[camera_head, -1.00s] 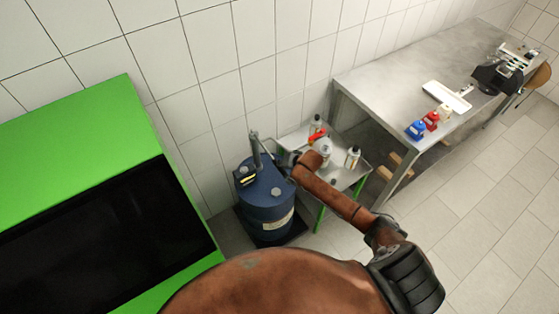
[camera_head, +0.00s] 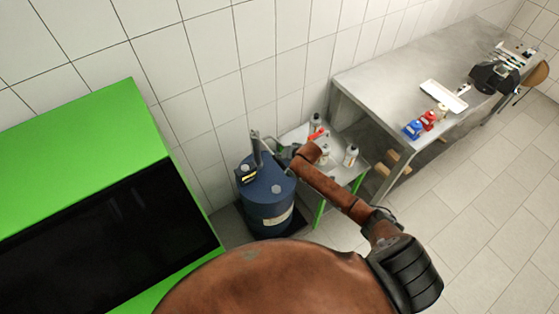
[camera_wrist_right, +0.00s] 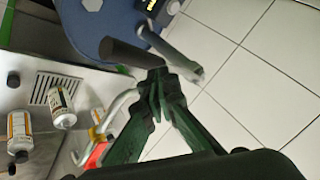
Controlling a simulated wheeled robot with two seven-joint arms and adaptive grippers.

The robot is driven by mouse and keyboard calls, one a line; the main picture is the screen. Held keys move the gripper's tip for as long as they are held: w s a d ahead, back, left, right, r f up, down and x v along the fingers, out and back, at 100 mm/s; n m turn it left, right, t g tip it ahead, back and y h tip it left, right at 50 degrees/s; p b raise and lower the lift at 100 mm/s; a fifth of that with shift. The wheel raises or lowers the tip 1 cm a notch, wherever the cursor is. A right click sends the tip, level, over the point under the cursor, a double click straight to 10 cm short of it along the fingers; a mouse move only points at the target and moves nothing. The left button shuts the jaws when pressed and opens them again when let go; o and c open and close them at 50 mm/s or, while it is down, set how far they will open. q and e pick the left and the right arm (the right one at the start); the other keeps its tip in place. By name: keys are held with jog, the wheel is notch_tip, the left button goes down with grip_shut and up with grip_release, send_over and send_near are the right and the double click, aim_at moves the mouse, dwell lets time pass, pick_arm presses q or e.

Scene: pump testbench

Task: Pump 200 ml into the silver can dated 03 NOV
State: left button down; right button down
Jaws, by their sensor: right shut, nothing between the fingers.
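A blue drum (camera_head: 268,205) stands on the floor; its top also shows in the right wrist view (camera_wrist_right: 105,35). A grey hand pump with an upright pipe (camera_head: 257,150) and a dark-gripped lever (camera_wrist_right: 130,56) rises from it. A meter (camera_head: 246,177) with yellow digits sits on the drum. Silver cans stand on a small steel stand, one at the back (camera_head: 316,121), one at the right (camera_head: 351,155); the right wrist view shows cans too (camera_wrist_right: 62,108) (camera_wrist_right: 19,130). Their dates are unreadable. My right gripper (camera_wrist_right: 162,84) is shut and empty, close to the lever; contact is unclear.
The steel stand (camera_head: 357,175) has a drain grate (camera_wrist_right: 52,85). A red-handled nozzle (camera_wrist_right: 93,155) lies near the cans. A long steel table (camera_head: 390,75) at right bears blue and red bottles and a white tray. A green-framed dark panel (camera_head: 75,130) fills the left. The floor at right is clear.

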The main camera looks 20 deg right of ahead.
notch_tip(320, 180, up, 2)
jog(key=shift+w+r+p, duration=0.1)
jog(key=shift+p, duration=0.5)
jog(key=shift+w+r, duration=0.15)
jog(key=shift+r, duration=1.15)
